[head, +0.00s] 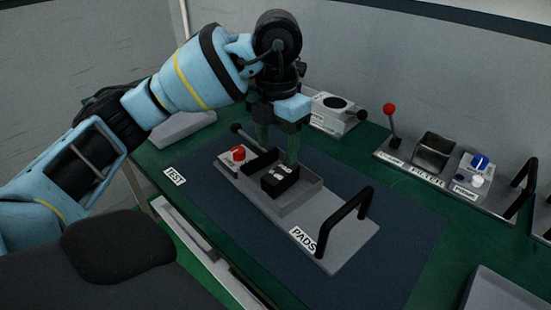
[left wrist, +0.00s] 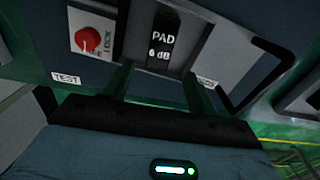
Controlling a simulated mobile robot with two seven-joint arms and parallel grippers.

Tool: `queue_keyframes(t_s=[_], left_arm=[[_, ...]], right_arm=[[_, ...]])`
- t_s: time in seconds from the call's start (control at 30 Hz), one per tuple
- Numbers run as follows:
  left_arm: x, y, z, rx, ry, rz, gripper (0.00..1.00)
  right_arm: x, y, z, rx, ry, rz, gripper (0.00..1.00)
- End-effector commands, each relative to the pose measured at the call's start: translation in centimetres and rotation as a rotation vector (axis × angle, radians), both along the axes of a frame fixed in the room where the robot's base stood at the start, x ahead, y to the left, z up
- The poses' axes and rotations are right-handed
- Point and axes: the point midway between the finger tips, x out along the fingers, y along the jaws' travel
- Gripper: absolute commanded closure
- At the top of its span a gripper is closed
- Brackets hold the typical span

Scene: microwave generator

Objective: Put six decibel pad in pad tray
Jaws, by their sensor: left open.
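The six decibel pad (head: 281,181) is a black block with white markings, standing in the grey pad tray (head: 338,232) labelled PADS. In the left wrist view the pad (left wrist: 161,38) reads "PAD 6 dB" and lies just beyond the fingertips, roughly between them. My left gripper (head: 278,153) is open and empty, pointing down over the tray, with its fingers close to the pad; both fingers (left wrist: 157,70) show in the wrist view. I cannot tell whether a finger touches the pad. My right gripper is not in view.
A red lock knob (head: 238,153) and a black lever (head: 240,130) are at the tray's far left end. A black handle (head: 346,212) rises at its near right end. A filter unit (head: 428,165) with a red-topped lever stands at right. The dark mat (head: 390,265) is clear in front.

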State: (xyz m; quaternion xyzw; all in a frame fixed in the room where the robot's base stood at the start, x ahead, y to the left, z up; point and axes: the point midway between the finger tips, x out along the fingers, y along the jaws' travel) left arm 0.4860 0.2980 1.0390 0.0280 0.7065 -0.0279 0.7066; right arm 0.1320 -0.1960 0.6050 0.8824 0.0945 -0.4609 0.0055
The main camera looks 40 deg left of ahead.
Motion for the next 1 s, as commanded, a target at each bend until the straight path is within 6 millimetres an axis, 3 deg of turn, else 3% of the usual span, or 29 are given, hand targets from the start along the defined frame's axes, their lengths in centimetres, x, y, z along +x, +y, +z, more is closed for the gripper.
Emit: queue_keyframes(t_s=[0.03, 0.1, 0.27, 1.0], left_arm=[[0.0, 0.0, 1.4, 0.0, -0.008, 0.002, 0.42], [0.0, 0.0, 2.3, 0.001, -0.006, 0.002, 0.42], [0.0, 0.0, 3.5, 0.001, -0.003, 0.001, 0.42], [0.0, 0.0, 3.7, 0.0, 0.0, 0.001, 0.42]], right_arm=[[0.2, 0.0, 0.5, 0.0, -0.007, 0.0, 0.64], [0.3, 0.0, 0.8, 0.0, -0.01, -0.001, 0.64], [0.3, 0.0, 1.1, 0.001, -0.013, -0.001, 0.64], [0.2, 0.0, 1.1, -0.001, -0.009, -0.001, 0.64]])
